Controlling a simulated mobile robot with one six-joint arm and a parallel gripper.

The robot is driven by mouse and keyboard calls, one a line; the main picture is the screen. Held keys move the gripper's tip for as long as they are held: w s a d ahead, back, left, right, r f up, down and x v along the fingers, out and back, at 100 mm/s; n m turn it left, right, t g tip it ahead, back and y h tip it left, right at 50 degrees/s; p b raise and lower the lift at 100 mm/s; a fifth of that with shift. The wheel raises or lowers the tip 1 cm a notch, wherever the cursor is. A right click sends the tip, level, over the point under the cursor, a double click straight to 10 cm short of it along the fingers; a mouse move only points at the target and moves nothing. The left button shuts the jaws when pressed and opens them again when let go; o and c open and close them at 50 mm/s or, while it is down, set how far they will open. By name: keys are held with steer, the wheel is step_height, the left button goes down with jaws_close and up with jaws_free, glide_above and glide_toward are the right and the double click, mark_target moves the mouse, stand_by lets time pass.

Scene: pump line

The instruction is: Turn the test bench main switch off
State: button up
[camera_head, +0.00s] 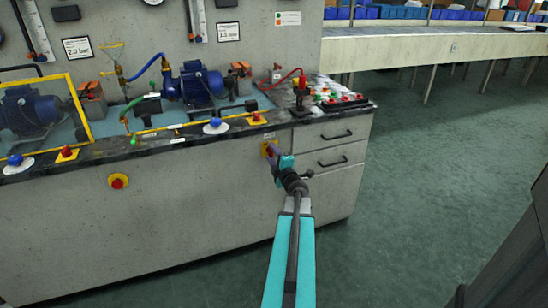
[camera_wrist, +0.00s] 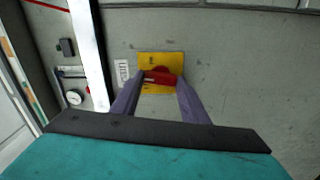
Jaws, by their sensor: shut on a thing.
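The main switch is a red handle (camera_wrist: 162,75) on a square yellow plate (camera_wrist: 160,58), set in the grey bench front. In the head view its yellow plate (camera_head: 265,149) shows just below the worktop, left of the drawers, partly hidden by my gripper. My gripper (camera_wrist: 162,86) is at the switch, with its two purple fingers shut on the red handle. In the head view my gripper (camera_head: 271,153) reaches the bench front. The handle lies across the wrist picture. A small white label (camera_wrist: 122,72) is beside the plate.
A red button on a round yellow base (camera_head: 118,181) is farther left on the bench front. Two drawers (camera_head: 335,145) are right of the switch. Pumps (camera_head: 197,84), hoses and more buttons stand on the worktop above. The floor (camera_head: 440,170) to the right is clear.

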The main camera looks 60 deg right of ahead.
steer(key=shift+s+f+n+b, duration=0.2)
steer(key=shift+n+b, duration=0.2)
steer(key=shift+n, duration=0.4)
steer(key=o, duration=1)
steer(key=shift+o, duration=0.3)
steer(key=shift+w+r, duration=0.1)
